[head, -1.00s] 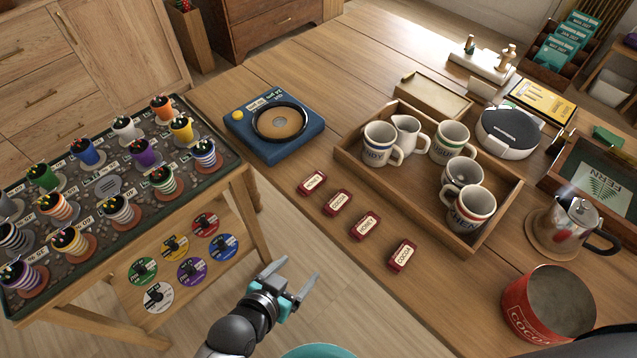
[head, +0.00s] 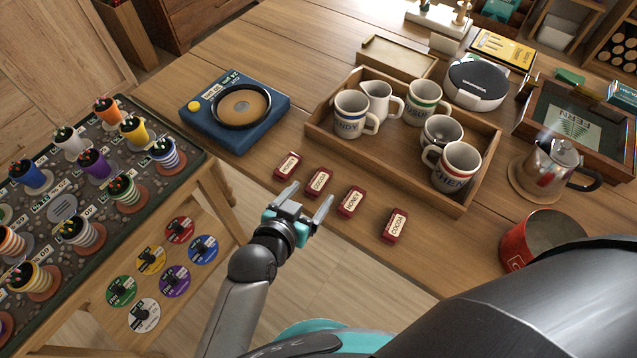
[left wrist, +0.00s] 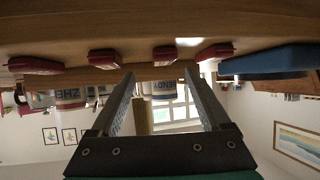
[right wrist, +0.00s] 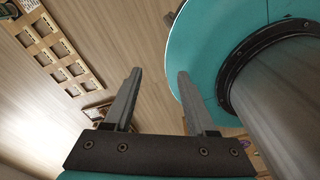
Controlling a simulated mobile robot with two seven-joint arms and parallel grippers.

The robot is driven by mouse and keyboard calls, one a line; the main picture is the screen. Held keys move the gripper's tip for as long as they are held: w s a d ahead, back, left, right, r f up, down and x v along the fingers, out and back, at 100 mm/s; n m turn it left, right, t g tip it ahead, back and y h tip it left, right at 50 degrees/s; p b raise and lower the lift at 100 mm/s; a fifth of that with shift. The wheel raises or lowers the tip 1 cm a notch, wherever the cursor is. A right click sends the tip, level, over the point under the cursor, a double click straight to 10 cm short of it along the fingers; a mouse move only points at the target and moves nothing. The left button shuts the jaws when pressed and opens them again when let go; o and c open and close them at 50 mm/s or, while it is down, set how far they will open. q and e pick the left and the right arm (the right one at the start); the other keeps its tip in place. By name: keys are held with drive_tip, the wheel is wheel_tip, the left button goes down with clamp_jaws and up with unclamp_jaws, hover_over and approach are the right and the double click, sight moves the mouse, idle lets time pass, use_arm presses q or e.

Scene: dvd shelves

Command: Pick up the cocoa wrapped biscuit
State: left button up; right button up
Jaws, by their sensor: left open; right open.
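Several dark red wrapped biscuits lie in a row along the table's front edge. One labelled COCOA (head: 395,225) is at the row's right end; it also shows in the left wrist view (left wrist: 35,65). Another biscuit, second from left (head: 318,182), seems to read COCOA; it also shows in the left wrist view (left wrist: 165,54), ahead between the fingers. The third biscuit (head: 350,201) reads HONEY. The leftmost biscuit's label (head: 288,165) is too small to read surely. My left gripper (head: 315,191) is open and empty, just short of the row. My right gripper (right wrist: 159,72) is open and empty over the floor.
A wooden tray (head: 400,182) with several mugs stands behind the biscuits. A blue turntable (head: 213,130) is to their left. A red cocoa tin (head: 515,248) and a steel pot (head: 548,175) are at right. A rack table (head: 185,175) of cups stands left.

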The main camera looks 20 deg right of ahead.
sight(318, 181)
use_arm(q)
drive_tip(key=b+x, duration=0.1)
drive_tip(key=x, duration=0.2)
drive_tip(key=shift+w+b, duration=0.3)
drive_tip(key=shift+b+x, duration=0.35)
drive_tip(key=shift+x, duration=0.6)
drive_tip(key=shift+a, duration=0.1)
drive_tip(key=c, duration=0.8)
clamp_jaws()
use_arm(e)
drive_tip(key=shift+w+d+f, duration=0.25)
drive_tip(key=shift+w+f, duration=0.25)
drive_tip(key=shift+f, duration=0.05)
drive_tip(key=shift+w+d+f, duration=0.25)
drive_tip(key=shift+w+f, duration=0.25)
drive_tip(key=shift+f, duration=0.05)
